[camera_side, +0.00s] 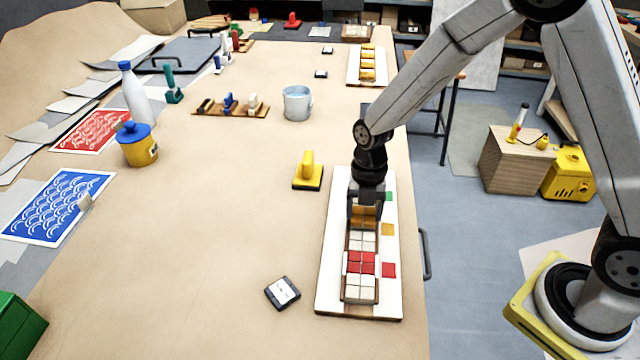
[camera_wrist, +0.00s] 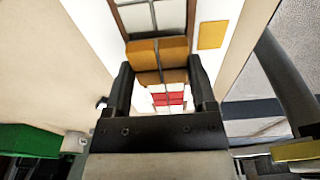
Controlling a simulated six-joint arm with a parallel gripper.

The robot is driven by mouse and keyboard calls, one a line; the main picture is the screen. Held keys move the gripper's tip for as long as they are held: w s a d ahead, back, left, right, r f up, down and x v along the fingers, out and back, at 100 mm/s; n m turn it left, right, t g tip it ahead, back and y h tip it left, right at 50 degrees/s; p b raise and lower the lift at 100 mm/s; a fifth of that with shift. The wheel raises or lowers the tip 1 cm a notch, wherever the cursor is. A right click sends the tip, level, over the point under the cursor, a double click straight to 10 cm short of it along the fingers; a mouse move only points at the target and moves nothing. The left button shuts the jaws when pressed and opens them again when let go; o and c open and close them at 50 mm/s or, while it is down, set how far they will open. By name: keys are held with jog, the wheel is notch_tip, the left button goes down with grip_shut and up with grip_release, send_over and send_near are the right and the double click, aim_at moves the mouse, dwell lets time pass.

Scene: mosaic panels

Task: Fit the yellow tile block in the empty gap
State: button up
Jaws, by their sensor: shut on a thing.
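My gripper (camera_side: 363,212) points down over the far part of the wooden tray (camera_side: 346,272). It is shut on the yellow tile block (camera_side: 364,218), which also sits between the fingers (camera_wrist: 160,75) in the wrist view (camera_wrist: 156,52). In the side view, white tiles (camera_side: 362,241) lie on the near side of the held block. Red tiles (camera_side: 360,263) and more white tiles (camera_side: 359,288) follow nearer the camera. The gripper and block cover the far end of the tray. I cannot make out the empty gap or the block's exact height.
The tray lies on a white board (camera_side: 333,255) with green (camera_side: 388,196), yellow (camera_side: 387,230) and red (camera_side: 388,269) squares along its right side. A yellow-handled tool (camera_side: 307,172) and a dark device (camera_side: 282,292) lie left of the board. The table between them is clear.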

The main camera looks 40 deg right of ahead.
aim_at(365, 211)
jog(key=shift+f, duration=0.8)
jog(key=o, duration=1.2)
jog(key=shift+r, duration=0.1)
jog(key=shift+w+d+r, duration=0.1)
jog(key=shift+r, duration=1.2)
jog(key=shift+w+d+r, duration=0.15)
jog(key=shift+r, duration=1.1)
jog(key=shift+w+d+r, duration=0.1)
jog(key=shift+r, duration=1.2)
jog(key=shift+s, duration=0.1)
jog(key=s+d+m+t, duration=0.1)
jog(key=s+m, duration=0.2)
jog(key=m, duration=0.6)
jog(key=s+d+r+m+t, duration=0.1)
jog(key=s+m, duration=0.3)
jog(key=m, duration=0.5)
jog(key=s+d+r+m+t+h, duration=0.1)
jog(key=s+d+m, duration=0.2)
jog(key=m, duration=0.6)
jog(key=shift+s+d+t, duration=0.25)
jog(key=shift+s+t, duration=0.05)
jog(key=shift+s, duration=0.25)
